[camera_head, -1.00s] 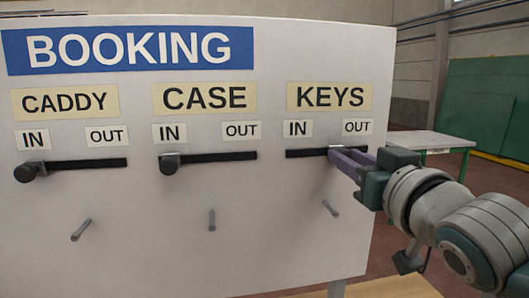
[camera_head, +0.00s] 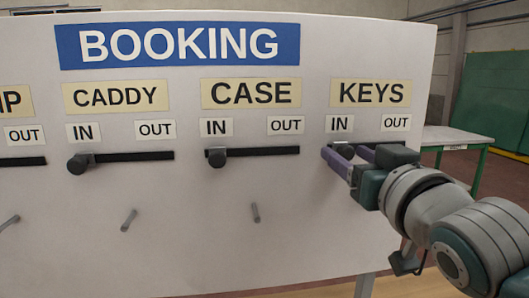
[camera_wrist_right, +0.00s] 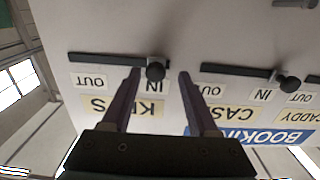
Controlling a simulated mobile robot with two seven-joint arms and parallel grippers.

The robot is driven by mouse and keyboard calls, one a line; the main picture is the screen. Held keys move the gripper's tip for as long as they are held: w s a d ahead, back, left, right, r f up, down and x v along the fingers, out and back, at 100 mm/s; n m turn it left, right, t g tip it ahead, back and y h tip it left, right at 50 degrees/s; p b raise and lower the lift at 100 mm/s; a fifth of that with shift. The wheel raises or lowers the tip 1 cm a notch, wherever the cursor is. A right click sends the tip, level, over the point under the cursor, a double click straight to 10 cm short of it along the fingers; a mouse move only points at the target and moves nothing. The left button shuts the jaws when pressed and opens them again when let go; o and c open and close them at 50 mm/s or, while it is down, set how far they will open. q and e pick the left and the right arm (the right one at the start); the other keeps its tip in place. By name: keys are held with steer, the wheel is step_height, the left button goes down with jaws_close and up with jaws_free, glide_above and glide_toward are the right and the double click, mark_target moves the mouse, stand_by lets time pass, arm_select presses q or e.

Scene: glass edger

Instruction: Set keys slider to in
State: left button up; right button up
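The KEYS slider is a dark slot with a round black knob (camera_head: 345,150) on the white BOOKING panel (camera_head: 300,230). The knob sits at the IN end of its slot, under the IN label (camera_head: 339,124). In the right wrist view, which is upside down, the knob (camera_wrist_right: 155,71) is at the right end of the slot (camera_wrist_right: 105,60), on the IN side. My right gripper (camera_head: 341,152) is open, with its purple fingers apart on either side of the knob. The knob is closer to one finger; contact cannot be told. My left gripper is not in view.
The CASE slider (camera_head: 216,157) and CADDY slider (camera_head: 78,163) have their knobs at IN. Grey pegs (camera_head: 255,212) stick out below the slots. A white-topped table (camera_head: 455,137) stands behind the panel at right.

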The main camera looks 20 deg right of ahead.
steer(key=b+v, duration=0.2)
steer(key=v, duration=0.8)
steer(key=shift+b, duration=0.4)
